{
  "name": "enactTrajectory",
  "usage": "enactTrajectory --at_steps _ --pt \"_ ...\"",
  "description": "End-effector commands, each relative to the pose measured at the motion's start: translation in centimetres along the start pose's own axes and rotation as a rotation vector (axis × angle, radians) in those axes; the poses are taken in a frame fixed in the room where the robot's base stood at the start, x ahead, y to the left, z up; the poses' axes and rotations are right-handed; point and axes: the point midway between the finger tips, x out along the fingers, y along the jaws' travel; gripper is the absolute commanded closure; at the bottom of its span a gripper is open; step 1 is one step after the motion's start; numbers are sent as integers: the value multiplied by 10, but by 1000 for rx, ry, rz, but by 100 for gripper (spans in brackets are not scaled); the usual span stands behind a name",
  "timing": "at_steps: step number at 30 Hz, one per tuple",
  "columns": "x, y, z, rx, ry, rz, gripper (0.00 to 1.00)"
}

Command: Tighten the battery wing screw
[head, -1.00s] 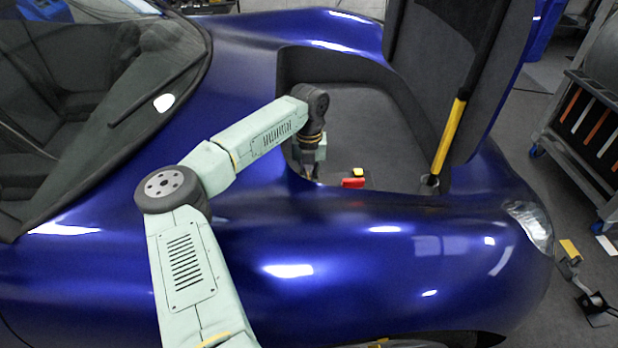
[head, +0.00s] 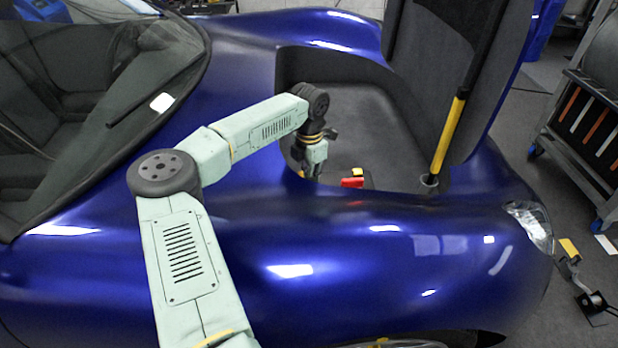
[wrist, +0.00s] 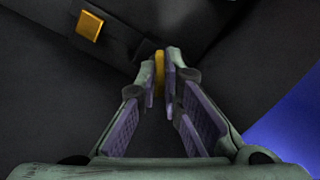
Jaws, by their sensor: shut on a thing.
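My gripper (wrist: 165,85) reaches down into the open front compartment of the blue car. In the wrist view its two fingers are closed on a narrow yellow piece, which looks like the wing screw (wrist: 160,65). The fingers hide part of it. A dark, flat-topped thing, perhaps the battery or its cover, lies below and carries a yellow square (wrist: 90,25) at upper left. In the head view my gripper (head: 308,177) is low in the compartment, and the near fender hides its tips and the screw.
A red block (head: 352,182) with a yellow piece (head: 358,171) sits right of my gripper. The blue fender (head: 330,225) rises in front. The raised lid (head: 455,60) and its yellow-black strut (head: 448,135) stand at right. The grey compartment floor (head: 365,125) behind is clear.

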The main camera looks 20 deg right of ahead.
Motion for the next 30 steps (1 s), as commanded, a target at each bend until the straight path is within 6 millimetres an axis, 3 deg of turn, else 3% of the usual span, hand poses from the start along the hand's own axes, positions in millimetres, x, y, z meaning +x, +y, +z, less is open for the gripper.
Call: enactTrajectory --at_steps 30 --pt "-1 -3 -1 963 -4 4 100"
